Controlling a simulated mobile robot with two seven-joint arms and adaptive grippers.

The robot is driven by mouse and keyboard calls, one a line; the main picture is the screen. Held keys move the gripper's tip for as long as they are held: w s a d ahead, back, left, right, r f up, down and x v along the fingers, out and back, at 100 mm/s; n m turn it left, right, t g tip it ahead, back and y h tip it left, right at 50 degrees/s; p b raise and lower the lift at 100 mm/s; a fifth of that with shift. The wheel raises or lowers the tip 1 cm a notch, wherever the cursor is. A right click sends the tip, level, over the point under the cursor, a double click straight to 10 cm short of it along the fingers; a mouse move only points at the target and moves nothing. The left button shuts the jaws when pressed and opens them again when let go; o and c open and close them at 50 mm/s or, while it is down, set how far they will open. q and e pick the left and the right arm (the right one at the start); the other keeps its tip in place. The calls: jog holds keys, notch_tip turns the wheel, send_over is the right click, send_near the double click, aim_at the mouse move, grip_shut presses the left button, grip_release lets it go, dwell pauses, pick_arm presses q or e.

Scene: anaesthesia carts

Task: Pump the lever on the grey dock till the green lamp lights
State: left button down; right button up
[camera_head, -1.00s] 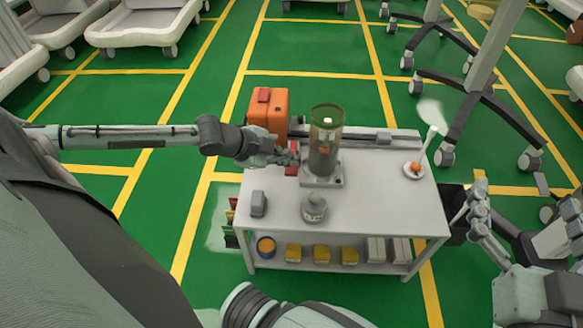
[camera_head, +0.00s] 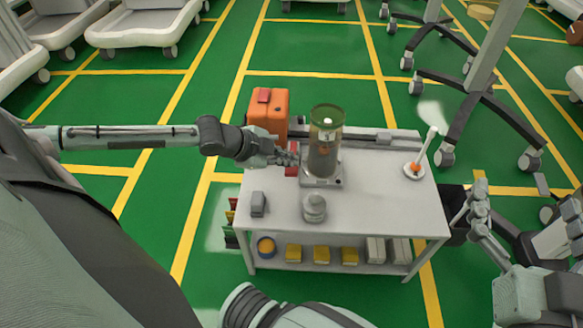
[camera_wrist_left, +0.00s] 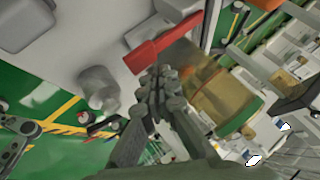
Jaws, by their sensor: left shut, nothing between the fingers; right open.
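The grey dock (camera_head: 322,181) sits on the white cart, with a tall see-through, olive-tinted canister (camera_head: 325,150) standing on it. A red lever (camera_head: 291,171) is at the dock's left side; it shows as a red bar in the left wrist view (camera_wrist_left: 165,42). My left gripper (camera_head: 292,158) is shut and empty, close beside the lever and left of the canister. In the wrist view its fingertips (camera_wrist_left: 160,78) are near the lever's end; I cannot tell whether they touch. I cannot make out a lit green lamp. My right gripper (camera_head: 478,212) is open and empty, off the cart's right edge.
An orange case (camera_head: 270,112) stands behind my left gripper. A small glass jar (camera_head: 314,208), a grey block (camera_head: 258,204) and a white stand with an orange part (camera_head: 414,169) are on the cart top (camera_head: 375,205). Yellow boxes (camera_head: 321,255) lie on the lower shelf.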

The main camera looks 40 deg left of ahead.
aim_at(289, 170)
pick_arm(q)
jog(key=shift+f, duration=0.2)
jog(key=shift+f, duration=0.2)
dwell(0.3)
jog(key=shift+f+b, duration=0.55)
jog(key=shift+f, duration=1.2)
dwell(1.2)
dwell(0.5)
jog(key=shift+r+p, duration=2.15)
jog(key=shift+p, duration=0.3)
